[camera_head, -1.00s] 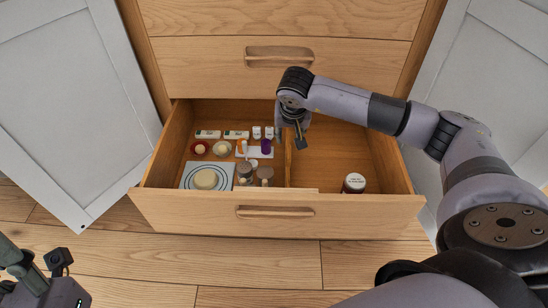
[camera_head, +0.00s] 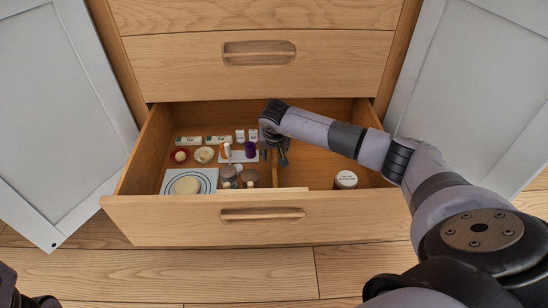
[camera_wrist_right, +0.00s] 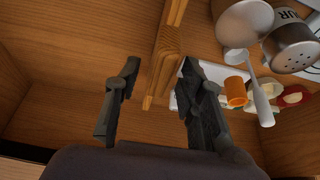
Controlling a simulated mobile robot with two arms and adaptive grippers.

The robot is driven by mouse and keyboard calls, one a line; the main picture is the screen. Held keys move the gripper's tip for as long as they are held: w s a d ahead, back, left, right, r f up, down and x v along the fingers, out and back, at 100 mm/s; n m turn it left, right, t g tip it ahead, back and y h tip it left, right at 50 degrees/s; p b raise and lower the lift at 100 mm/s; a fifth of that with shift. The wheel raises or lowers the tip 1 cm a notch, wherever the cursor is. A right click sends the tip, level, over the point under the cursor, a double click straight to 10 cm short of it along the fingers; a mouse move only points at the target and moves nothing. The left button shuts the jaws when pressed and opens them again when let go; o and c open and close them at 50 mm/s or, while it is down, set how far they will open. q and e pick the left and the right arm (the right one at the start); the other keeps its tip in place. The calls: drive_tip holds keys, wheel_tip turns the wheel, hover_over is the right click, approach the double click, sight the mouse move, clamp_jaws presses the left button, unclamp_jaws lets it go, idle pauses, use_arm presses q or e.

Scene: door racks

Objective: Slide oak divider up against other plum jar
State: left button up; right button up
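The oak divider (camera_head: 276,178) stands upright in the pulled-out drawer, running from back to front between a crowded left compartment and a nearly empty right one. It also shows in the right wrist view (camera_wrist_right: 170,48). My right gripper (camera_head: 276,157) is over the divider, pointing down. In the wrist view its fingers (camera_wrist_right: 159,68) are apart, with the divider's edge between them; I cannot tell whether they touch it. A jar (camera_head: 346,180) with a white printed lid stands near the front of the right compartment; its body is mostly hidden under the lid.
The left compartment holds a round-patterned mat (camera_head: 204,174), shaker jars (camera_head: 229,175), a purple cup (camera_head: 250,149), an orange cup (camera_wrist_right: 235,91) and small bowls. The drawer front (camera_head: 170,220) borders it. Free floor lies between the divider and the white-lidded jar.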

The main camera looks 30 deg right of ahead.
drive_tip(key=shift+w+d+f, duration=0.1)
drive_tip(key=shift+w+f, duration=0.05)
drive_tip(key=shift+f, duration=0.3)
clamp_jaws()
idle(0.6)
